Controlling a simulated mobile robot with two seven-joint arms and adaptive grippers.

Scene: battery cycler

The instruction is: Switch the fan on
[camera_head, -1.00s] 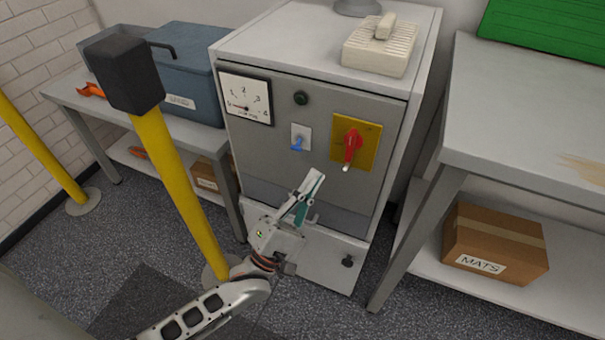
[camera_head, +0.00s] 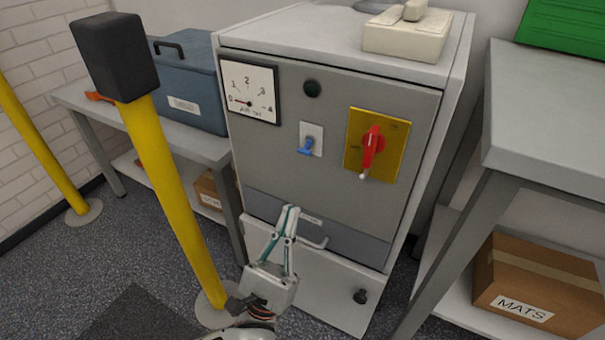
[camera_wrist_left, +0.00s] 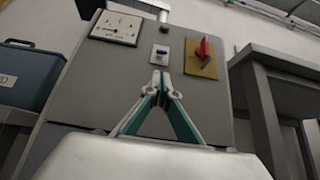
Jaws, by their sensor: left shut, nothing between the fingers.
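The grey cabinet (camera_head: 265,165) has a blue toggle switch (camera_head: 307,146) on a white plate, its lever hanging downward. The switch also shows in the left wrist view (camera_wrist_left: 161,53). To its right is a red rotary handle (camera_head: 372,148) on a yellow plate, pointing down with a pale tip; it also shows in the left wrist view (camera_wrist_left: 203,47). A dial gauge (camera_head: 249,91) at upper left has its needle near 0. A dark round lamp (camera_head: 312,88) sits above the toggle. My left gripper (camera_head: 291,209) is shut and empty, below the toggle and apart from it, fingers pointing up. My right gripper is not in view.
A yellow post (camera_head: 170,185) with a black top stands left of the cabinet. A bar handle (camera_head: 313,243) and dark knob (camera_head: 360,296) are low on the cabinet. A grey table (camera_head: 550,115) stands at right, with a MATS box (camera_head: 535,285) on its lower shelf. A blue case (camera_head: 190,80) is at left.

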